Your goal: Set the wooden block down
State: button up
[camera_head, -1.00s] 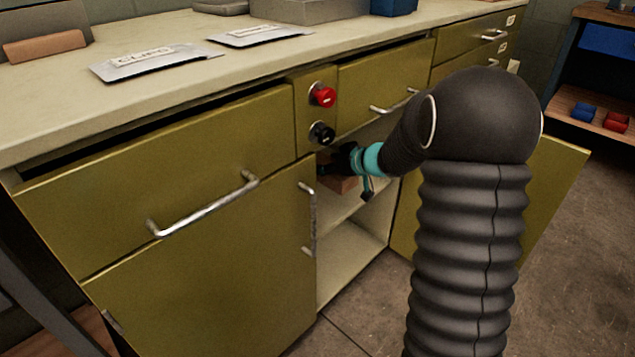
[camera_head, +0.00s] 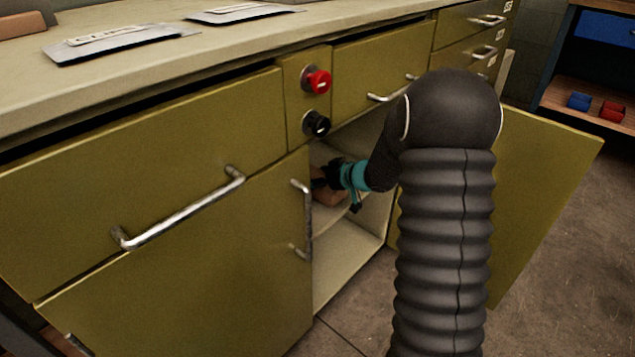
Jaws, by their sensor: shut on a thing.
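The wooden block (camera_head: 328,196) is brown and partly hidden behind the left cabinet door's edge and my gripper. It is inside the open cabinet, at the upper shelf (camera_head: 335,217). My gripper (camera_head: 322,182) is dark with a teal band behind it, and it is shut on the block. I cannot tell whether the block touches the shelf. My arm reaches in from the right through the open doorway.
The right cabinet door (camera_head: 545,190) stands open. The left door (camera_head: 190,270) is shut, its handle (camera_head: 303,220) close to my gripper. Drawers and red (camera_head: 318,80) and black (camera_head: 316,124) knobs are above the opening. The lower compartment (camera_head: 345,265) looks empty.

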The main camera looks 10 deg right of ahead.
jog(key=shift+f, duration=0.25)
jog(key=o, duration=1.5)
jog(key=shift+f, duration=0.1)
jog(key=shift+c, duration=0.2)
